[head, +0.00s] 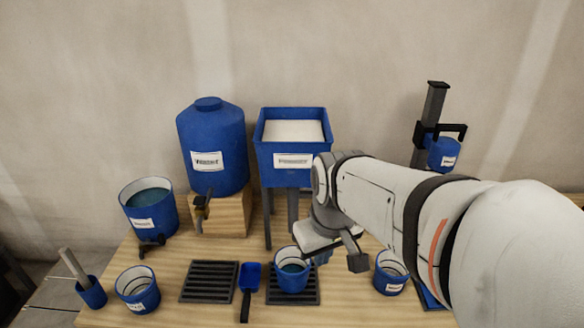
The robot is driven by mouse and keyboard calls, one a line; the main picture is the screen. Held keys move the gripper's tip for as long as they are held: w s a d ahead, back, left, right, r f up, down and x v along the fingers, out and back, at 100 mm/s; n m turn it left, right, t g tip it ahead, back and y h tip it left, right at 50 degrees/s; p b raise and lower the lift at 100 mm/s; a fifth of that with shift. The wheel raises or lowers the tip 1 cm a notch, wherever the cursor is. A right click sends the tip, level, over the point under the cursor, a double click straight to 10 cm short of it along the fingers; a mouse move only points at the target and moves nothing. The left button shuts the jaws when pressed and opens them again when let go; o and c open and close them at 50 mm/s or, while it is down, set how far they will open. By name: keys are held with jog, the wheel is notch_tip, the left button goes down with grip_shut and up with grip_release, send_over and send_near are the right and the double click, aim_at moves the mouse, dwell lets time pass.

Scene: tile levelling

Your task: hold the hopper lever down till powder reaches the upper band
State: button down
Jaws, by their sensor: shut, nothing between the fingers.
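The blue square hopper (264,160) stands on dark legs at the back middle, filled near its top with white powder (294,131). Its lever is not visible; my arm and gripper cover the area below the hopper's right side. A blue bucket (292,283) stands below the hopper on a dark slatted grate (312,296). Bluish contents show inside it; I cannot make out powder or its level against any band. My gripper (306,250) is shut and empty, just above and behind the bucket's right rim. Its fingertips are hard to see, and I cannot tell whether they touch the lever.
A blue tank (210,135) stands on a wooden block (220,218) to the left. A large bucket (146,218), a small bucket (137,298), an empty grate (210,282) and a blue scoop (249,280) lie left. A bucket (391,284) and a mixer stand (434,115) are right.

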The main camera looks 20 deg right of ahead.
jog(key=w+d+r+n+g+p, duration=0.1)
jog(key=w+d+n, duration=0.5)
jog(key=w, duration=0.6)
jog(key=w+d+r+n+g+p, duration=0.1)
jog(key=w+d+r+n, duration=0.1)
jog(key=w+d+n, duration=0.5)
jog(key=w+d, duration=0.1)
jog(key=w, duration=0.3)
jog(key=shift+w+d+p, duration=0.35)
jog(key=shift+w+p, duration=0.05)
notch_tip(320, 180, down, 14)
jog(key=shift+f+p, duration=0.1)
jog(key=shift+p, duration=0.5)
